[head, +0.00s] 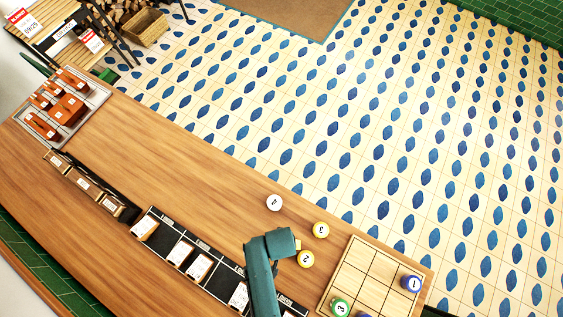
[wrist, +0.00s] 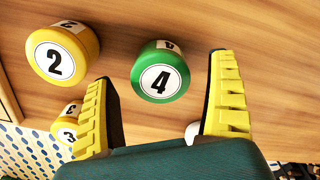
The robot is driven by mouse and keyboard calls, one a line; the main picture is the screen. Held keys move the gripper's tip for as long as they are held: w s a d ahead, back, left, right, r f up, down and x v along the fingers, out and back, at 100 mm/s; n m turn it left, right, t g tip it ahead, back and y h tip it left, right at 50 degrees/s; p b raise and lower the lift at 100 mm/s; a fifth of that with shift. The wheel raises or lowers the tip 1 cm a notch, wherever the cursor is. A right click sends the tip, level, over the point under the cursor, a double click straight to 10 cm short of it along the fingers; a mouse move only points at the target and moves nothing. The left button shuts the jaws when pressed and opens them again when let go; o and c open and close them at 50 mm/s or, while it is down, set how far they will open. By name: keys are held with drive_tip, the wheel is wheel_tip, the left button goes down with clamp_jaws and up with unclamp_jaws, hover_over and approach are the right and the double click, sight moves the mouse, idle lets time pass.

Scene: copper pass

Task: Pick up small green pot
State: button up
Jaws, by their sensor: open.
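A small green pot (wrist: 160,72) marked 4 stands on the wooden counter in the wrist view. My gripper (wrist: 163,75) is open and empty, its yellow fingers spread to either side of the view, with the green pot seen between their tips. I cannot tell how far off it is. In the head view my arm covers this spot, and I cannot make that pot out.
A yellow pot marked 2 (wrist: 62,52) is left of the green pot, with a yellow pot marked 3 (wrist: 68,124) nearby. A white pot (head: 274,202) and a blue pot (head: 411,283) show in the head view. Labelled black trays (head: 210,262) line the counter (head: 160,160).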

drive_tip(key=shift+f, duration=0.65)
drive_tip(key=shift+c, duration=0.4)
drive_tip(key=shift+r, duration=0.15)
drive_tip(key=c, duration=1.3)
